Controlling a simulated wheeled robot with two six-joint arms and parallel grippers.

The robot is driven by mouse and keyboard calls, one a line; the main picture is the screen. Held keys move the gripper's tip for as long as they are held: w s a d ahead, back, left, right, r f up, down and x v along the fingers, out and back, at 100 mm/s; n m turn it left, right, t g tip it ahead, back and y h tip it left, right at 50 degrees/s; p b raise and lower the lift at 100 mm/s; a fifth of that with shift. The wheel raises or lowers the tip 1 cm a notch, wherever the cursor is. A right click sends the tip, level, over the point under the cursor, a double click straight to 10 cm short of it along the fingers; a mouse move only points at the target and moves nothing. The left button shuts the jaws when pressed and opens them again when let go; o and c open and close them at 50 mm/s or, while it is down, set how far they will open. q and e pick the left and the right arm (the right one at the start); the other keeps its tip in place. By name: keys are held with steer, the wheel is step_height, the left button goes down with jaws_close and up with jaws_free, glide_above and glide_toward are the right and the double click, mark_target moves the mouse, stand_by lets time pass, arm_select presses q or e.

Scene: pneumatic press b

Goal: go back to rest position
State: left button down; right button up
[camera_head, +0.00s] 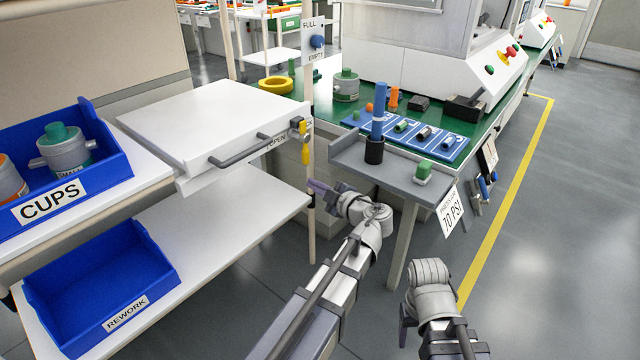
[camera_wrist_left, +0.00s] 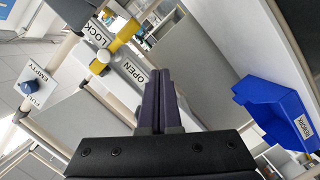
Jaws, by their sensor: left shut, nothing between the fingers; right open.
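My left gripper (camera_head: 322,192) is beside the yellow latch (camera_head: 303,128) and post at the right end of the white cabinet, below the latch and apart from it. In the left wrist view its dark purple fingers (camera_wrist_left: 160,98) are shut together with nothing between them. The yellow latch with its LOCK and OPEN labels shows past the fingers in the left wrist view (camera_wrist_left: 117,43). My right gripper (camera_head: 405,325) hangs low over the floor at the lower right, open and empty; its fingers are partly hidden by the wrist.
A white cabinet with a grey handle (camera_head: 240,152) stands left of my left gripper. Blue CUPS (camera_head: 105,180) and REWORK (camera_head: 150,305) bins are at the left. The floor at the right is clear.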

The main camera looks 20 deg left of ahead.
arm_select(q)
steer(key=shift+s+d, duration=0.15)
steer(key=shift+d, duration=0.05)
arm_select(e)
steer(key=shift+d, duration=0.25)
arm_select(q)
steer(key=shift+f, duration=0.1)
steer(key=s+d+f+m+g+h, duration=0.4)
steer(key=s+d+f+m+h, duration=0.3)
steer(key=s+f+m, duration=0.4)
steer(key=s+d+f+m+g+h+p, duration=0.1)
steer(key=s+d+f+m+g+h, duration=0.4)
steer(key=s+d+m, duration=0.9)
step_height(320, 180, up, 37)
steer(key=w+m+p, duration=0.1)
steer(key=w+p, duration=0.1)
steer(key=p, duration=3.6)
steer(key=shift+a+h, duration=0.15)
steer(key=shift+h, duration=0.25)
arm_select(e)
step_height(320, 180, up, 39)
steer(key=shift+s+r, duration=0.15)
arm_select(q)
steer(key=shift+w+f, duration=0.1)
